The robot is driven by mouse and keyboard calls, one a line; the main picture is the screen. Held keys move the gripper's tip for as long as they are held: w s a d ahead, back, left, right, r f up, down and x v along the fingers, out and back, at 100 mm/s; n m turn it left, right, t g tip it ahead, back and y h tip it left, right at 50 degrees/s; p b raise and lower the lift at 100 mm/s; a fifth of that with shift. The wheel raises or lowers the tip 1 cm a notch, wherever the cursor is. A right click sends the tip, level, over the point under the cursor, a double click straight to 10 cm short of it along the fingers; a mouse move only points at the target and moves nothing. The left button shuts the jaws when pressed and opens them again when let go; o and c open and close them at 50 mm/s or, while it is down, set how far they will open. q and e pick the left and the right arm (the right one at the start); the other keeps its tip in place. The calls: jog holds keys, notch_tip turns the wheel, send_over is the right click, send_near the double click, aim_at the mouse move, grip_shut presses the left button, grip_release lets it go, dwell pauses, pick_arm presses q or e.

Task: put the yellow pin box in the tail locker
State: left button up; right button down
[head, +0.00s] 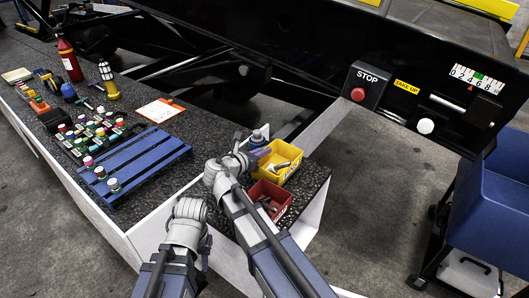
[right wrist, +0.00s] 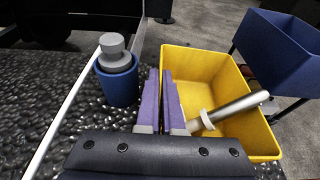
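The yellow pin box (head: 290,172) stands on the dark tabletop near its right end, with metal pins in it. In the right wrist view the yellow box (right wrist: 205,62) is open-topped, with one grey pin (right wrist: 238,108) leaning over its rim. My right gripper (head: 262,152) is at the box's left wall. Its purple fingers (right wrist: 164,85) are close together, seemingly one on each side of that wall. My left gripper is low in front of the table below its wrist (head: 187,228); its fingers are not clear. I cannot identify the tail locker for certain.
A red box (head: 272,190) with metal parts stands close in front of the yellow one. A blue cup (right wrist: 118,85) is just left of my right fingers. A blue rack (head: 130,165) lies left. A blue bin (head: 495,195) stands right, past open floor.

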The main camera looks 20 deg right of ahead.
notch_tip(320, 180, up, 15)
jog(key=p, duration=1.4)
jog(key=shift+r, duration=0.15)
